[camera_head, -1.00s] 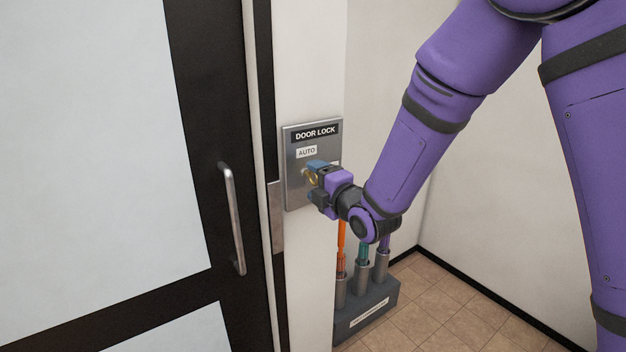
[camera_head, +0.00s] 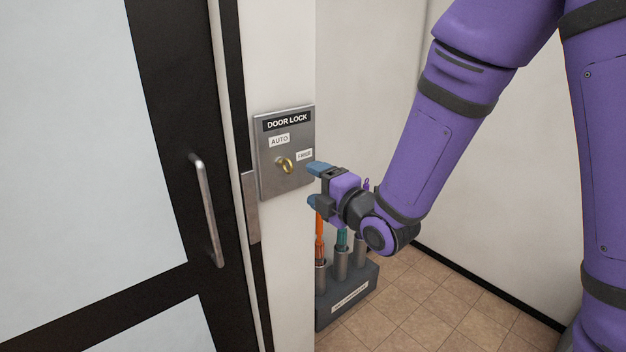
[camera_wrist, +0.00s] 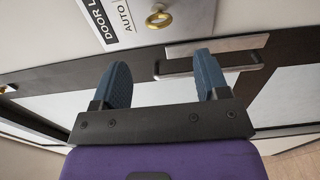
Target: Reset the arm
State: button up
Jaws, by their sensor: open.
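My gripper (camera_head: 314,184) is open and empty, with its blue fingers just right of the door lock plate (camera_head: 268,178) in the head view. The plate is grey metal with labels reading DOOR LOCK, AUTO and one that looks like FREE. A brass ring-shaped key (camera_head: 285,165) sits in the plate's lock, apart from my fingers. In the wrist view my blue fingers (camera_wrist: 163,82) are spread wide with nothing between them, and the brass key (camera_wrist: 158,19) shows beyond them near the top.
A black-framed glass door with a metal handle (camera_head: 206,210) stands at the left. A dark holder (camera_head: 347,300) with several coloured-handled tools stands on the tiled floor below my gripper. The floor (camera_head: 440,300) to the right is clear.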

jog(key=s+d+r+m+g+h, duration=0.2)
jog(key=s+d+r+m+h, duration=0.15)
jog(key=d+m, duration=0.4)
jog(key=s+d+r+m+g+h, duration=0.2)
jog(key=d+r+m+h, duration=0.3)
jog(key=d, duration=0.3)
jog(key=s+d+r+m+g, duration=0.1)
jog(key=s+d+m, duration=0.3)
jog(key=s, duration=0.6)
jog(key=s+d+r+m+g+h, duration=0.1)
jog(key=s+d+m+g, duration=0.3)
jog(key=s+m, duration=0.4)
jog(key=shift+s+d+r+g, duration=0.15)
jog(key=shift+s+r+g, duration=0.15)
jog(key=shift+s+r, duration=0.65)
jog(key=shift+s+f+m+h, duration=0.25)
jog(key=shift+f, duration=0.05)
